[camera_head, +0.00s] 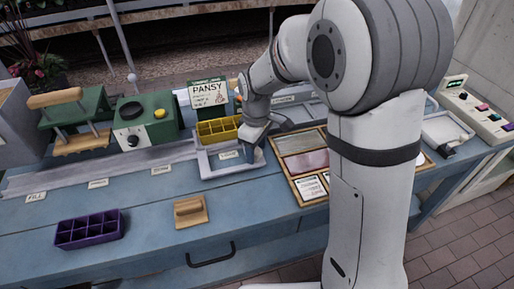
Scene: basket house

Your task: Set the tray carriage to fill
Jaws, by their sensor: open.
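The tray carriage (205,170) is a pale grey frame on the long bench, at the right part of a grey track (120,172). A "FILL" label (36,197) lies at the track's far left, well away from the carriage. A yellow divided tray (218,130) sits at the carriage's back edge; I cannot tell whether it rests on the carriage. My gripper (249,152) is open, pointing down at the carriage's right side. The fingertips are small and partly hidden, so contact with the carriage is unclear.
A green press (88,108) with wooden parts and a green box with a knob (145,124) stand behind the track. A purple divided tray (89,230) and a wooden block (190,211) lie in front. A wooden sorting board (300,160) is right of the carriage.

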